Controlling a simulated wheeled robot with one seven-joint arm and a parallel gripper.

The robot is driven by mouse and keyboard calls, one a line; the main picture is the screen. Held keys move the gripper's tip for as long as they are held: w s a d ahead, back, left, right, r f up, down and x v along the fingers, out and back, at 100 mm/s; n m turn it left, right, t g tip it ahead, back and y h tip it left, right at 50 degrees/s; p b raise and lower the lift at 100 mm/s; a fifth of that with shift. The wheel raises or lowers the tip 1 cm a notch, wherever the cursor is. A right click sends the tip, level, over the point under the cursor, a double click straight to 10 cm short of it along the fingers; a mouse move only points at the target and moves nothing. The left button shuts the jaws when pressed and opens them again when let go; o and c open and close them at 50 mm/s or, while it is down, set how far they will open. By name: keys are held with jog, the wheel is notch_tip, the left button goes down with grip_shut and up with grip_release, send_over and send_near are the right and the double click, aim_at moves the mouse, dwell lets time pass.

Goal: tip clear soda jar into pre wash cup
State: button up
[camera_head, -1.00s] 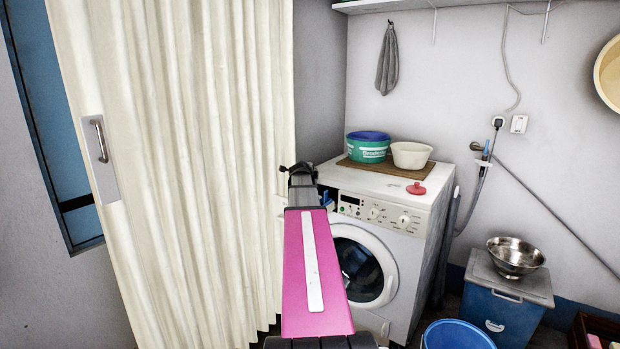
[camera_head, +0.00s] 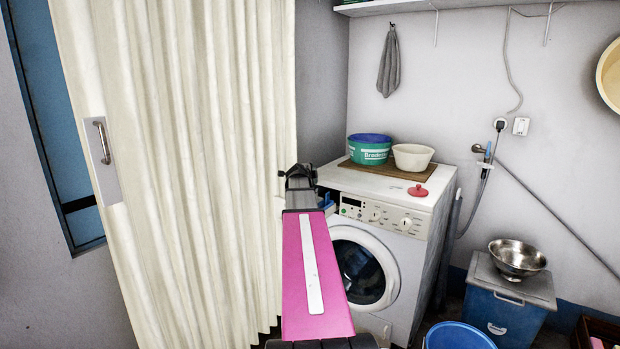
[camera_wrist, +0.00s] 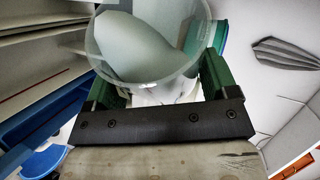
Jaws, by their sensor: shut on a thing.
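The clear soda jar (camera_wrist: 150,75) is see-through, with its round rim towards the top of the wrist view. A pale, whitish-grey mass shows through it, and I cannot tell how much is contents. My gripper (camera_wrist: 158,80) is shut on the jar, a green finger on each side. In the head view my gripper (camera_head: 298,172) is in front of the machine's upper left corner; the jar is hidden there behind the wrist. A small blue part (camera_head: 327,203) shows just right of the gripper, at the machine's drawer area. I cannot make out the pre wash cup.
The washing machine (camera_head: 372,225) carries a green tub (camera_head: 369,152), a cream bowl (camera_head: 412,157) and a red lid (camera_head: 417,191). A cream curtain (camera_head: 190,150) hangs close left of my arm. A blue bucket (camera_head: 459,337) and a lidded bin (camera_head: 505,310) stand at right.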

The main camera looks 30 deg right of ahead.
jog(key=shift+w+a+r+n+h, duration=0.15)
jog(key=shift+a+r+n+h, duration=0.25)
jog(key=shift+n+h, duration=0.25)
dwell(0.9)
jog(key=shift+w+a+r+n+h, duration=0.15)
jog(key=shift+a+r+n+h, duration=0.05)
jog(key=shift+a+n+h, duration=0.2)
jog(key=shift+d, duration=0.1)
jog(key=shift+r+n, duration=0.1)
jog(key=shift+n, duration=0.25)
jog(key=shift+d+f+m+y, duration=0.25)
jog(key=shift+m+y, duration=0.2)
jog(key=shift+m, duration=0.25)
jog(key=shift+s+d+f+m+y, duration=0.35)
jog(key=shift+d+m+y, duration=0.1)
jog(key=shift+m, duration=0.15)
